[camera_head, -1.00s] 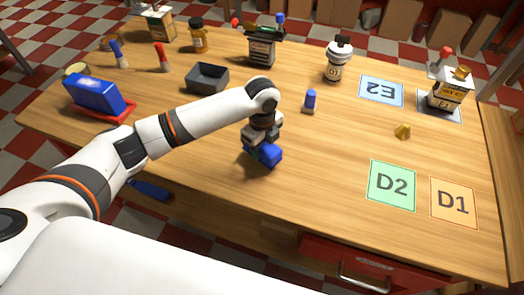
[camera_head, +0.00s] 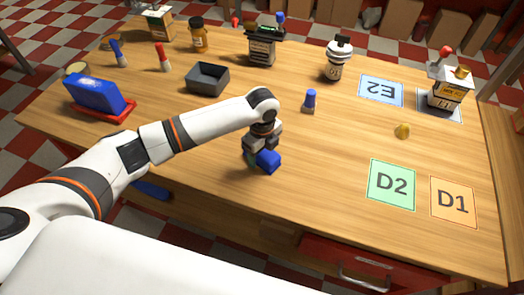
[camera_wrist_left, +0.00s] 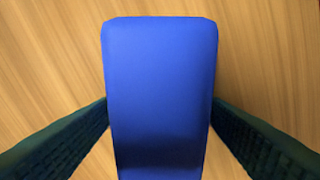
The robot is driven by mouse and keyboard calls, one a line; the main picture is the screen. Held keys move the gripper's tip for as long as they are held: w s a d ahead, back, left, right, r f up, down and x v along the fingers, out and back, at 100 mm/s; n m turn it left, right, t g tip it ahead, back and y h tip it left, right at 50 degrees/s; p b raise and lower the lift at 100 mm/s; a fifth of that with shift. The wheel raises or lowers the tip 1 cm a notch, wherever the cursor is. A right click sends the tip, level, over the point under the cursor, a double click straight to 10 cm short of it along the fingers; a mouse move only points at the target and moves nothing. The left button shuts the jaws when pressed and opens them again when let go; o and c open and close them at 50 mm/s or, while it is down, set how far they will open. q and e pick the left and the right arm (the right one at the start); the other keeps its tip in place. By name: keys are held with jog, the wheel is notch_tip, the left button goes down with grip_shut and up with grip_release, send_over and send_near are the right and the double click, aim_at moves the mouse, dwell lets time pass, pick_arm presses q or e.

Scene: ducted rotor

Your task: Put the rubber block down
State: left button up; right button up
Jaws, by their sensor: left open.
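The blue rubber block (camera_head: 268,161) is low over the wooden table's front middle, at my left gripper (camera_head: 259,157). In the left wrist view the block (camera_wrist_left: 160,90) stands between the two dark ribbed fingers of my left gripper (camera_wrist_left: 160,112), its long side running down the picture. The jaws are open around it, with the fingers close beside its sides. The block seems to rest on the table, but its underside is hidden. My right gripper is not in view.
A small blue-capped piece (camera_head: 310,101) stands right of the arm. A dark grey tray (camera_head: 207,91) lies behind it. The green D2 card (camera_head: 391,170) and orange D1 card (camera_head: 454,215) lie to the right. The wood between block and D2 is clear.

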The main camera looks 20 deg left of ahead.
pick_arm(q)
notch_tip(320, 180, up, 12)
jog(key=shift+r, duration=0.15)
dwell(0.3)
dwell(0.4)
